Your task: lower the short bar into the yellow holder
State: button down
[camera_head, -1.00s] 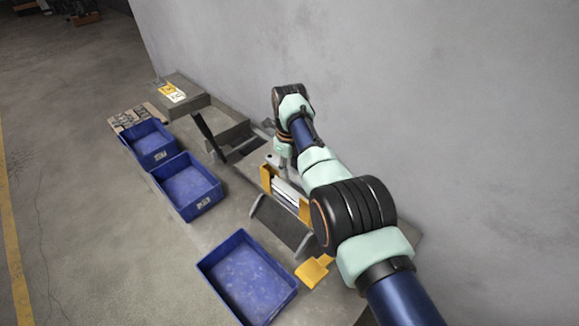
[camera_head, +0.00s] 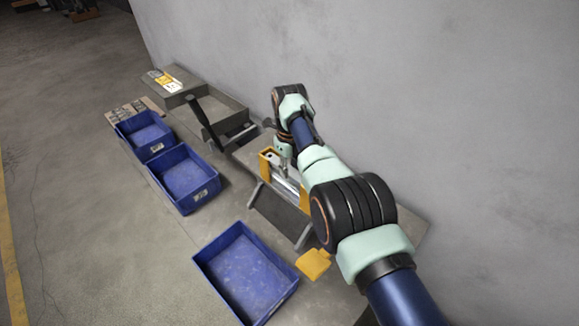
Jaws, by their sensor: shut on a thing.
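The yellow holder (camera_head: 265,164) stands on the table in the middle of the view, with one upright at the upper left and another (camera_head: 304,199) at the lower right, partly behind my arm. The short bar (camera_head: 288,185) appears as a pale silver piece between the two uprights. My gripper (camera_head: 280,168) is over the holder, mostly covered by my wrist, and is shut on the bar. I cannot tell how deep the bar sits in the holder or whether it touches it.
A dark sloped plate (camera_head: 283,215) is just in front of the holder. Blue bins (camera_head: 250,232) (camera_head: 183,207) (camera_head: 150,157) line the front side. A grey open box (camera_head: 225,115) with a dark bar and a yellow pad (camera_head: 313,264) are nearby. A wall runs behind.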

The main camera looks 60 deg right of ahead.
jog(key=c, duration=0.7)
grip_release()
notch_tip(320, 180, up, 12)
jog(key=shift+r, duration=0.1)
dwell(0.5)
